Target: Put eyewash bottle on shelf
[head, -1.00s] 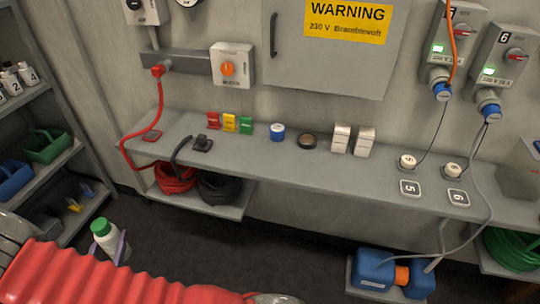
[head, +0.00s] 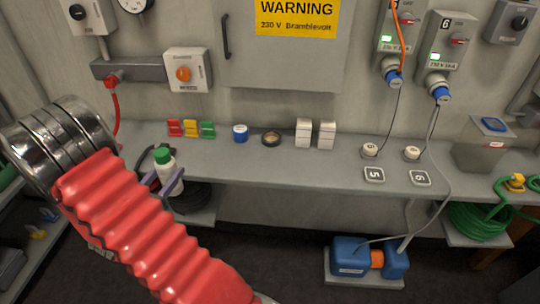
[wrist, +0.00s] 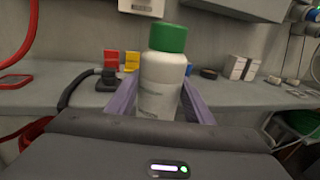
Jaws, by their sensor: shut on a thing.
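The eyewash bottle (head: 172,176) is white with a green cap and stands nearly upright in my gripper (head: 168,182). In the wrist view the bottle (wrist: 159,84) sits between the two purple fingers of my gripper (wrist: 158,100), which are shut on its sides. The bottle is held up in front of the left part of the long grey shelf (head: 270,172) along the wall. The bottle's lower end is hidden in the wrist view by my gripper's body.
On the shelf stand red, yellow and green cards (head: 191,129), a blue tape roll (head: 240,132), a black roll (head: 270,138) and white boxes (head: 304,133). A blue and orange device (head: 368,258) sits low at the front. Bare shelf shows right of centre.

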